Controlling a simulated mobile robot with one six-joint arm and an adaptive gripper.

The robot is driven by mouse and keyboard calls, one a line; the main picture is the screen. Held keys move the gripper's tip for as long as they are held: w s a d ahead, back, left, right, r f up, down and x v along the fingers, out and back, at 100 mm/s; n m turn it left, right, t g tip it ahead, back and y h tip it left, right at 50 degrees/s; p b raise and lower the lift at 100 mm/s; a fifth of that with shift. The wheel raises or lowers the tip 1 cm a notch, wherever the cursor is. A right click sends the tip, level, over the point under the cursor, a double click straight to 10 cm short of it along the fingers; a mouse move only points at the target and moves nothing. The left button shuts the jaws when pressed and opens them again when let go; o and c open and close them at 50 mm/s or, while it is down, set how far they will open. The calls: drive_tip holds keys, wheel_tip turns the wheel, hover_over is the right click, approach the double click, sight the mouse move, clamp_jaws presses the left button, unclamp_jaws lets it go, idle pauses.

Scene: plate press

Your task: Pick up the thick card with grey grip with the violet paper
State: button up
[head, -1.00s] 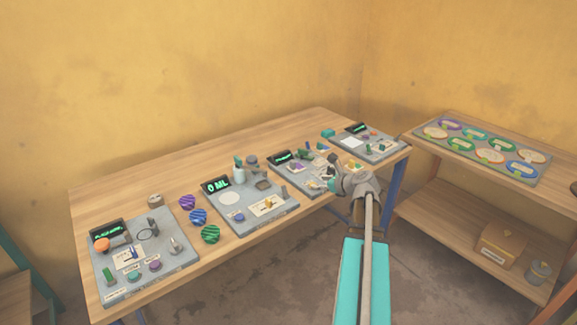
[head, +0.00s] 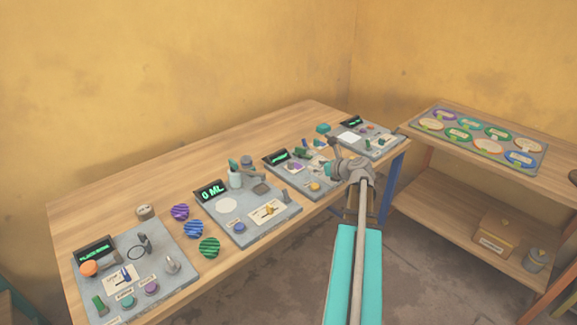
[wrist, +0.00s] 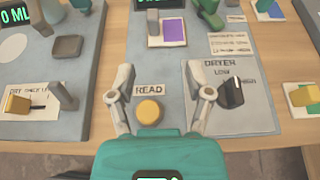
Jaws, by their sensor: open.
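The thick card (wrist: 178,43) with violet paper (wrist: 174,31) lies on the grey panel at the top of the wrist view. Its upright grey grip (wrist: 153,24) stands at the card's left side. My gripper (wrist: 158,74) is open and empty, its two grey fingers spread above the panel on the near side of the card, apart from it. In the head view my gripper (head: 338,158) is over the front of the bench, by the third panel. The card is too small to make out surely there.
A yellow READ button (wrist: 150,111) lies between my fingers, and a black DRYER knob (wrist: 232,92) is right of them. A green-handled piece (wrist: 208,10) stands right of the card. A yellow-gripped card (wrist: 303,96) lies farther right. A shelf (head: 470,205) stands at the right.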

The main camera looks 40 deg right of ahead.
sight(293, 163)
drive_tip(key=shift+w+a, duration=0.15)
drive_tip(key=shift+w, duration=0.1)
drive_tip(key=shift+w+f, duration=0.1)
drive_tip(key=shift+w, duration=0.05)
drive_tip(key=b+x, duration=0.3)
drive_tip(key=x, duration=0.4)
drive_tip(key=shift+w+f, duration=0.1)
drive_tip(key=shift+w+a+f, duration=0.1)
drive_tip(key=shift+w+a, duration=0.05)
drive_tip(key=shift+w, duration=0.3)
drive_tip(key=shift+w, duration=0.1)
drive_tip(key=shift+a+b+x, duration=0.2)
drive_tip(key=shift+b+x, duration=0.9)
drive_tip(key=shift+x, duration=1.45)
clamp_jaws()
